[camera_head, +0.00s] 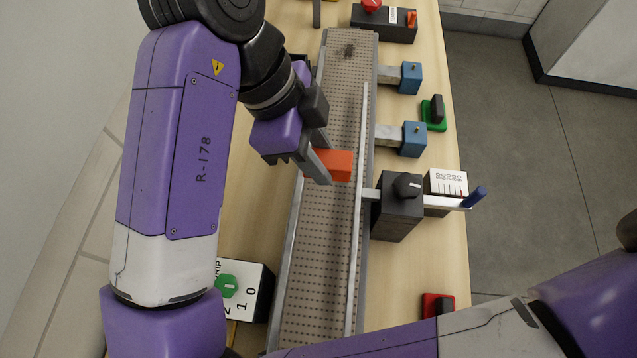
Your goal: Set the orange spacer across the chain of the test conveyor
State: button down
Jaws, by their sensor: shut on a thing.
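The orange spacer (341,165) is a small block over the middle of the test conveyor. My gripper (325,167) is shut on it, its fingers coming down from the upper left. The spacer's right end is close to the rail along the belt; I cannot tell whether it touches the chain or hangs just above it. The conveyor's chain (322,235) is a long, grey-brown perforated band between metal side rails. My gripper and arm hide part of the chain's left edge.
A black box with a knob (398,205) and a blue-handled lever (474,197) stands right of the conveyor. Two blue blocks (412,139) sit behind it. A green-knob dial box (245,288) is at the lower left. The near chain is clear.

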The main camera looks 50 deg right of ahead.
aim_at(328, 198)
notch_tip(328, 198, down, 10)
jog(key=shift+f, duration=0.1)
dwell(0.4)
jog(key=shift+f, duration=0.1)
jog(key=c, duration=1)
grip_release()
jog(key=shift+c, duration=0.2)
jog(key=b+v, duration=0.1)
jog(key=v, duration=1.1)
jog(key=shift+r, duration=0.2)
jog(key=shift+s+d, duration=0.1)
